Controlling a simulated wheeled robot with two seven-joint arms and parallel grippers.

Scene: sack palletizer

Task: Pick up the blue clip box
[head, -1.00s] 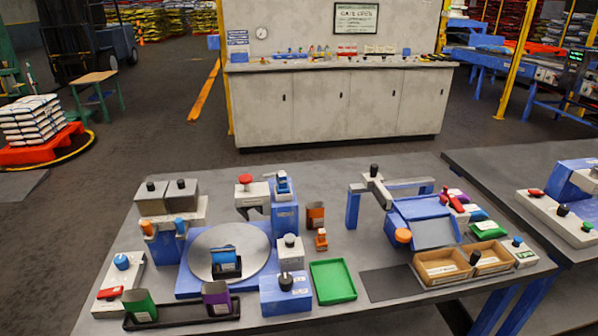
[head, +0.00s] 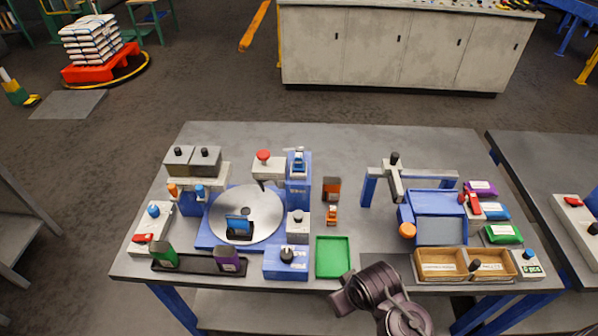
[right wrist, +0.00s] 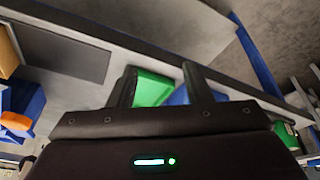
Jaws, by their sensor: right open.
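The blue clip box (head: 238,224) stands in a black holder on the round grey turntable disc (head: 262,204), in the left half of the workbench in the head view. Nothing grips it. My right gripper (right wrist: 158,66) shows in the right wrist view with its two dark fingers apart and nothing held between them. A green thing and a blue thing show behind the fingers; I cannot tell which they are. A dark arm part of mine is at the bench's front edge in the head view, well right of the box. My left gripper is not in view.
A black tray (head: 198,265) holds a green box (head: 163,254) and a purple box (head: 228,259) in front of the turntable. A blue block with a black knob (head: 287,257) and a green tray (head: 333,257) stand to the right.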

